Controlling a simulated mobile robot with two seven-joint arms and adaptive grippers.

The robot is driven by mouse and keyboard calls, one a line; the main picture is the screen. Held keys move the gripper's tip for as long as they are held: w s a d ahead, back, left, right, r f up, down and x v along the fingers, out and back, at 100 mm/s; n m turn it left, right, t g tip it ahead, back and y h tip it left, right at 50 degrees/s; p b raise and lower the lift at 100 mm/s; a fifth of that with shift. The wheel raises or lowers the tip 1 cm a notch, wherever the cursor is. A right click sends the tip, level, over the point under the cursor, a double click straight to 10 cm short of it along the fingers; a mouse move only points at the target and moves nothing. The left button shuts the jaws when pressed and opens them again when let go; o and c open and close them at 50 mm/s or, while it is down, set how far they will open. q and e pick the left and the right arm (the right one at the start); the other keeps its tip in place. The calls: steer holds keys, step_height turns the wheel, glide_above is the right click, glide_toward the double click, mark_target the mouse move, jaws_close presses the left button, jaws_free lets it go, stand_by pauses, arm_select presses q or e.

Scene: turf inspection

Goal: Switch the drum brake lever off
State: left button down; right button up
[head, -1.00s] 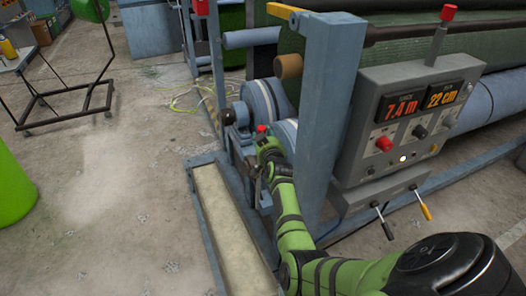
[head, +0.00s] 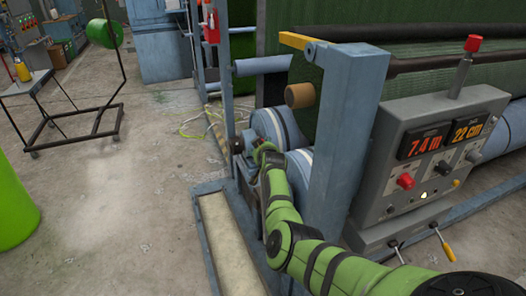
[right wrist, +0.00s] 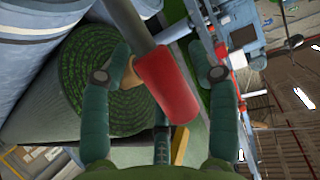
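The brake lever shows in the right wrist view as a grey rod with a red cylindrical grip (right wrist: 168,85). My right gripper (right wrist: 160,72) has its two green fingers spread, one on each side of the red grip. The grip lies closer to the right-hand finger; I cannot tell whether they touch. In the head view my right gripper (head: 262,152) is low beside the blue-white drums (head: 272,128), left of the blue post. The red grip is hidden there behind the gripper. My left gripper is not in view.
A blue upright post (head: 343,135) stands close to the right of my arm. A grey control panel (head: 430,160) carries displays, knobs and another red-topped lever (head: 472,43). A shallow framed tray (head: 222,240) lies on the floor. Open concrete floor is to the left.

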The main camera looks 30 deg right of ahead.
steer(key=shift+w+f, duration=0.2)
steer(key=shift+w, duration=0.05)
steer(key=shift+s+r, duration=0.15)
steer(key=shift+s, duration=0.05)
steer(key=shift+v, duration=0.95)
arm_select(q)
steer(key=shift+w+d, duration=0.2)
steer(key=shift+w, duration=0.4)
arm_select(e)
steer(key=v, duration=0.9)
steer(key=shift+s+a+r, duration=0.2)
steer(key=shift+s+a, duration=0.05)
